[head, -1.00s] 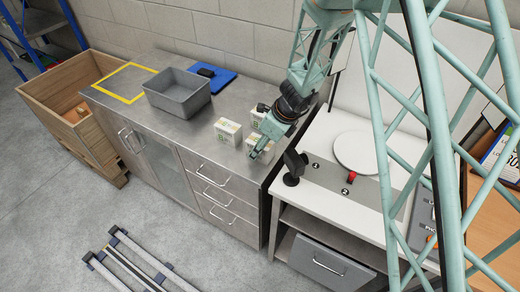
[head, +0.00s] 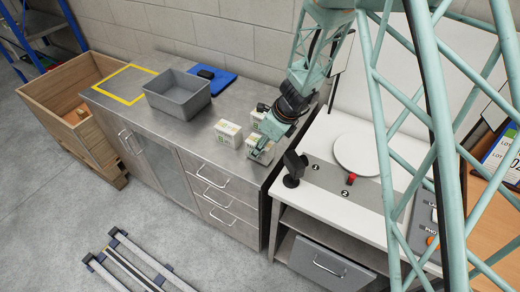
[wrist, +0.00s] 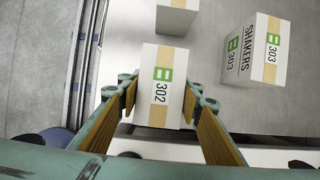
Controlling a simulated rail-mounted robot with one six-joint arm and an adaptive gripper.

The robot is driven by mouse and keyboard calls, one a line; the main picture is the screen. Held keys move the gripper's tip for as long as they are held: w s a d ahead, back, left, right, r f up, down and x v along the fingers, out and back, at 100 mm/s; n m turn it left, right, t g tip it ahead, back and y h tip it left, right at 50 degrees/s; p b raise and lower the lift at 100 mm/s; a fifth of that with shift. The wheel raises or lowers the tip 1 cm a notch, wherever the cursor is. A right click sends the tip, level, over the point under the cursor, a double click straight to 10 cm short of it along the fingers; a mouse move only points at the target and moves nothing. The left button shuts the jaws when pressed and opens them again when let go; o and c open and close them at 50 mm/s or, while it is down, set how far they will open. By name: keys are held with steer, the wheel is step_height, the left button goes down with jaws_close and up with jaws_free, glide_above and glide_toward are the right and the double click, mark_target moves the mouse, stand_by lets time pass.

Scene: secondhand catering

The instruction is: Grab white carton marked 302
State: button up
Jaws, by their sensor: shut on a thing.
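The white carton marked 302 (wrist: 158,72) has a tan band and a green label. It sits between the two fingers of my gripper (wrist: 160,102) in the wrist view, with a finger against each side. My gripper is shut on it. In the head view my gripper (head: 262,146) is at the right end of the steel counter, and the carton (head: 256,155) shows only partly below it. I cannot tell whether the carton is clear of the counter.
A white carton marked 303 SHAKERS (wrist: 258,48) stands close by, and another white carton (wrist: 177,16) is nearby.

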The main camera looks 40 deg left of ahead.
steer(key=shift+r+p, duration=0.8)
steer(key=shift+r, duration=3.8)
